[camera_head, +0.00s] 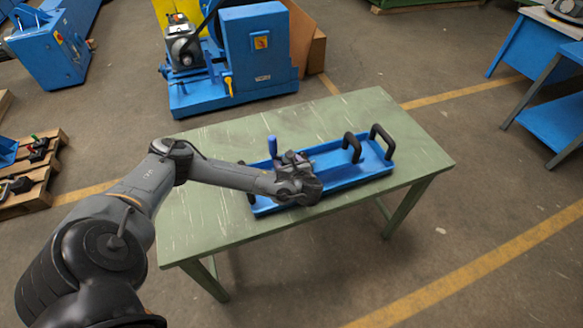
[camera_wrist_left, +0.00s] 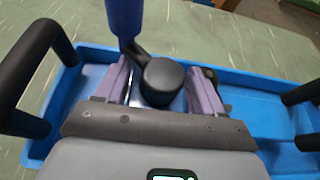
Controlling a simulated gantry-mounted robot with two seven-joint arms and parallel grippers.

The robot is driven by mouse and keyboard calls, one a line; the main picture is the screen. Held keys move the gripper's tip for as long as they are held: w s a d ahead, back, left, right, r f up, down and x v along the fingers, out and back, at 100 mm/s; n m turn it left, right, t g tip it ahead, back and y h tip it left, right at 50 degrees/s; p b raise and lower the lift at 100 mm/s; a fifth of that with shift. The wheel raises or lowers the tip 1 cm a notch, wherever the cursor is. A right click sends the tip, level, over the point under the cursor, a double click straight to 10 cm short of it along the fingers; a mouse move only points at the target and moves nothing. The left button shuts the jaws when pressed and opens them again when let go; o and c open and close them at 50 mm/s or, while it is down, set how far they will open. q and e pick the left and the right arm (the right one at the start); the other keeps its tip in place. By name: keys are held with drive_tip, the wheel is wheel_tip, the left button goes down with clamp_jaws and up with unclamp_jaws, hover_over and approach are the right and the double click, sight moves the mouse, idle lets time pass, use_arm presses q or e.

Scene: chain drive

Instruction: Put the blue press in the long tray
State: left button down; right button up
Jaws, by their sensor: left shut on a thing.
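The long tray (camera_head: 370,165) is blue with black arched handles at its ends and lies on the green table. It also fills much of the left wrist view (camera_wrist_left: 262,104). The blue press shows its upright blue handle (camera_head: 272,147) in the head view; the left wrist view shows the blue handle (camera_wrist_left: 124,18) and a black rounded part. My left gripper (camera_head: 302,182) is over the left part of the tray. Its purple-grey fingers (camera_wrist_left: 163,92) are shut on the press, one on each side. The press's lower part is hidden, so I cannot tell whether it touches the tray floor.
The green table (camera_head: 215,215) has bare room in front of and behind the tray. The tray's black handles (camera_head: 382,138) stand up at the right, and another (camera_wrist_left: 28,75) is close left of the gripper. A large blue machine (camera_head: 255,50) stands behind the table.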

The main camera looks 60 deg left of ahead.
use_arm(q)
drive_tip(key=shift+w+a+f, duration=0.1)
drive_tip(key=shift+w+a, duration=0.05)
drive_tip(key=shift+a, duration=0.3)
drive_tip(key=shift+f+b, duration=0.35)
drive_tip(key=shift+f, duration=1.65)
drive_tip(key=shift+c, duration=2.3)
unclamp_jaws()
drive_tip(key=shift+f, duration=0.15)
drive_tip(key=o, duration=0.3)
drive_tip(key=shift+o, duration=0.2)
